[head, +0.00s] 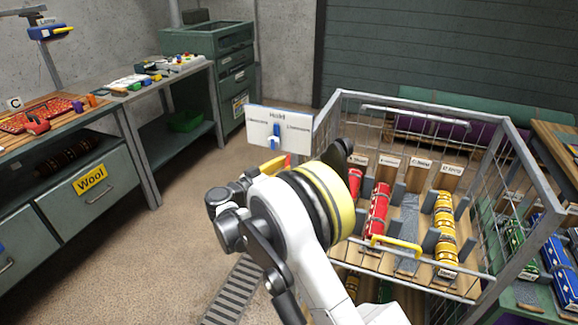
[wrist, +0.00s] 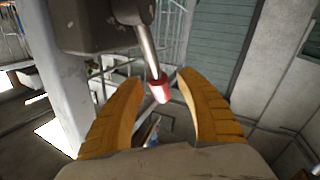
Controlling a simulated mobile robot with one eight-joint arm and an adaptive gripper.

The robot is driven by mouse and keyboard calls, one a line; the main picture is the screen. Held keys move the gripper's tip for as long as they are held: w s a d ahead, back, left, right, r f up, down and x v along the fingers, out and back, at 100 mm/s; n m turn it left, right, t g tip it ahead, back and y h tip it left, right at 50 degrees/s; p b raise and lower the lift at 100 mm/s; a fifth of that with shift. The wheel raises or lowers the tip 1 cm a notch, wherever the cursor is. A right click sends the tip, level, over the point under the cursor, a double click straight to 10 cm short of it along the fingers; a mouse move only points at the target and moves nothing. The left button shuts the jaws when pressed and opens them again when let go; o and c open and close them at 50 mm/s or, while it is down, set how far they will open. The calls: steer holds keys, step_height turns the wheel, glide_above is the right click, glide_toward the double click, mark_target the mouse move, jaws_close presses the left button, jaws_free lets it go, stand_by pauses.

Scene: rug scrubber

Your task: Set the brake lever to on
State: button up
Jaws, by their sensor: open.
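A metal lever with a red tip (wrist: 158,90) hangs down from a dark grey block (wrist: 95,25) in the wrist view; I take it for the brake lever. My gripper (wrist: 160,80) is open, with one ribbed yellow finger on each side of the red tip. The tip appears between the fingertips, with gaps on both sides; I cannot tell its exact depth. In the head view, a yellow finger (head: 272,166) shows beside my wrist, with a bit of red next to it. My arm hides most of the lever there, and no on or off marking for it is readable.
A white sign board (head: 279,128) with a small blue lever stands just behind my gripper. A wire-sided cart (head: 420,118) holding red and yellow rolls is at the right. A workbench (head: 55,165) with a "Wool" drawer is at the left. Open floor (head: 150,250) lies between.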

jaws_close()
